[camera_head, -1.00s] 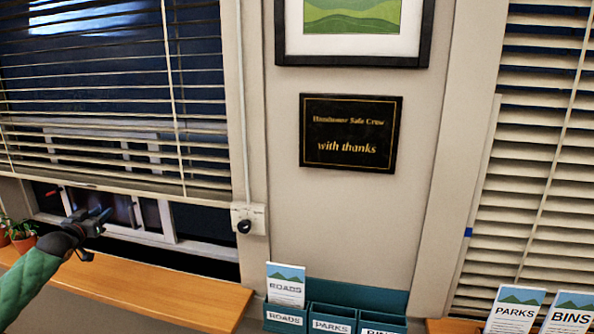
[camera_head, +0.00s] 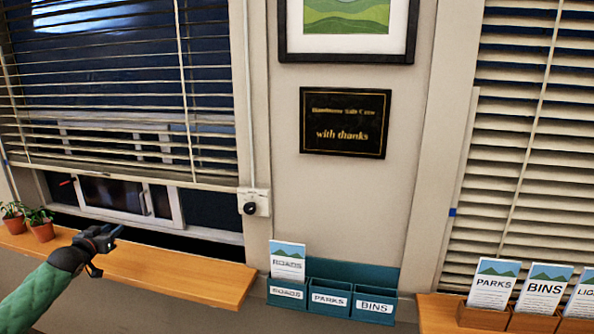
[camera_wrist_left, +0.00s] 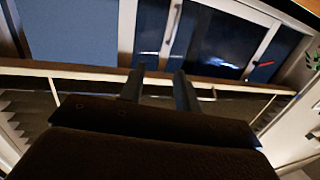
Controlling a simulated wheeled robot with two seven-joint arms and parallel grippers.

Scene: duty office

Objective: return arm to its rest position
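My left gripper (camera_head: 103,236) is at the lower left of the head view, on a green-sleeved arm that comes in from the left. It appears in front of the wooden sill under the left window. In the left wrist view its two fingers (camera_wrist_left: 160,88) stand apart with nothing between them. Beyond the fingers, that view shows the sill edge and the window. My right gripper and right arm are not in view.
The left wooden sill (camera_head: 185,275) holds two potted plants (camera_head: 38,224) at its far left. A teal rack (camera_head: 330,298) labelled ROADS, PARKS and BINS holds one ROADS leaflet (camera_head: 288,261). Leaflets in wooden holders (camera_head: 485,316) stand on the right sill. A blind (camera_head: 110,90) hangs above the left sill.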

